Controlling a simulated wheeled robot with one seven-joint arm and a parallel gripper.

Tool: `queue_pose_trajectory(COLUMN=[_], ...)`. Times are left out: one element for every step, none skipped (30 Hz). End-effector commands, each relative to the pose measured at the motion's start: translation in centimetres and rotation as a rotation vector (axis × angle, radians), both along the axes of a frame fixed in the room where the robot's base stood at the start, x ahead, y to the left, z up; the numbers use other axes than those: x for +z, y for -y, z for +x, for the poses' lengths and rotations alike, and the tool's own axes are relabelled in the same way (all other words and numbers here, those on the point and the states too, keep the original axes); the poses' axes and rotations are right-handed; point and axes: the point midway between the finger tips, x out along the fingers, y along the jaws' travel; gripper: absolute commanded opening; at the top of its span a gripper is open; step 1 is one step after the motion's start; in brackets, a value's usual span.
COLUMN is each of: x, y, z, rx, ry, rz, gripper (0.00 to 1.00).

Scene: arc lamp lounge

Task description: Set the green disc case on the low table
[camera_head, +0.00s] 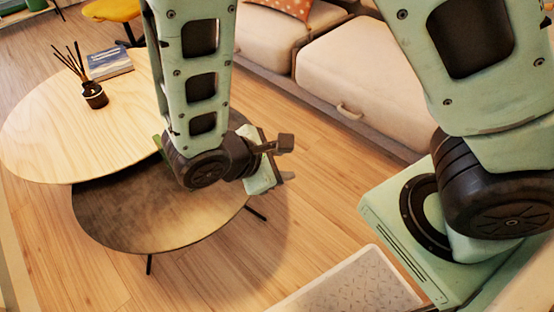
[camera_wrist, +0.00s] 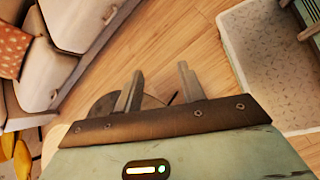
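The low table has a light wood round top (camera_head: 40,130) and a lower dark round top (camera_head: 120,215), at the left in the head view. Part of the dark top (camera_wrist: 103,108) shows behind the fingers in the wrist view. A thin green sliver (camera_head: 158,143) shows beside my arm near the dark top; it may be the green disc case, but my arm hides most of it and I cannot tell. My gripper (camera_head: 286,160) is beyond the dark top's right edge, over the floor. Its fingers (camera_wrist: 158,82) are apart with nothing between them.
A reed diffuser (camera_head: 95,95) and a book (camera_head: 109,63) stand on the light top. A beige sofa (camera_head: 355,80) runs along the back right. A yellow chair (camera_head: 112,10) is at the back left. A pale patterned surface (camera_head: 365,285) is at front right. Wood floor is open between.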

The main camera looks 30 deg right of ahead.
Motion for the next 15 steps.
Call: queue_pose_trajectory(x=[1.5, 2.2, 3.1, 3.9, 4.6, 5.6, 6.3, 7.0, 7.9, 8.6, 9.1, 9.8, 10.3, 10.7, 11.1], y=[-0.2, -0.5, -0.8, -1.2, -1.5, -1.9, -2.3, -2.6, -3.1, -3.4, -3.7, -4.0, -4.3, -4.4, -4.7], z=[-1.0, -1.7, -2.6, -3.3, -3.9, -4.6, -5.1, -5.6, -6.1, -6.5, -6.8, -7.1, -7.4, -7.5, -7.7], rx=[-0.081, -0.126, -0.186, -0.227, -0.267, -0.319, -0.355, -0.389, -0.431, -0.459, -0.485, -0.515, -0.534, -0.553, -0.570], ry=[-0.005, -0.011, -0.016, -0.017, -0.017, -0.013, -0.010, -0.003, 0.007, 0.017, 0.027, 0.039, 0.049, 0.060, 0.071], rz=[0.089, 0.141, 0.209, 0.262, 0.314, 0.382, 0.433, 0.482, 0.543, 0.588, 0.628, 0.676, 0.709, 0.736, 0.769], gripper=[0.40, 0.40, 0.40, 0.40, 0.40, 0.40, 0.40, 0.40, 0.40, 0.40, 0.40, 0.40, 0.40, 0.40, 0.40])
